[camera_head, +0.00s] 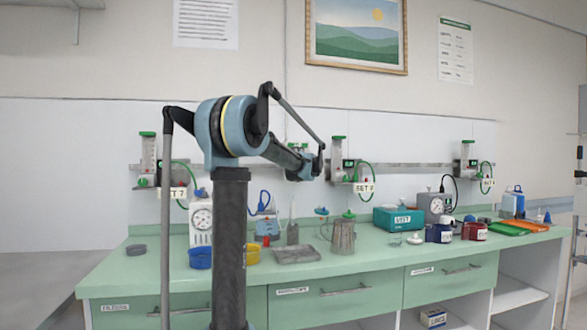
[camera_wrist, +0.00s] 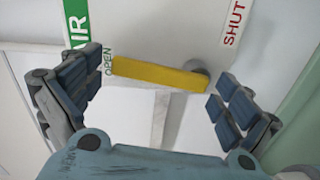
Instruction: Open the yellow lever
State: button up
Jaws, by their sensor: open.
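The yellow lever (camera_wrist: 158,75) shows in the wrist view as a flat bar lying nearly level, slightly tilted, with its right end at a grey round pivot (camera_wrist: 197,74). Its left end lies beside the green OPEN lettering, and the red SHUT label (camera_wrist: 235,22) is up and to the right of the pivot. My gripper (camera_wrist: 150,100) is open, with one finger left of the lever and one right of it. No contact with the lever shows. In the head view the yellow lever cannot be made out, and my arm reaches toward the back wall.
A green AIR label (camera_wrist: 77,20) is at the upper left of the wrist view. In the head view, a green counter (camera_head: 350,265) holds a metal jug (camera_head: 343,238), a metal tray (camera_head: 297,254), a teal box (camera_head: 398,218) and jars. Flowmeters hang on the wall rail (camera_head: 400,165).

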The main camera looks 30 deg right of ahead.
jog(key=shift+s, duration=0.1)
jog(key=v, duration=1.1)
jog(key=shift+s, duration=0.35)
jog(key=shift+a, duration=0.1)
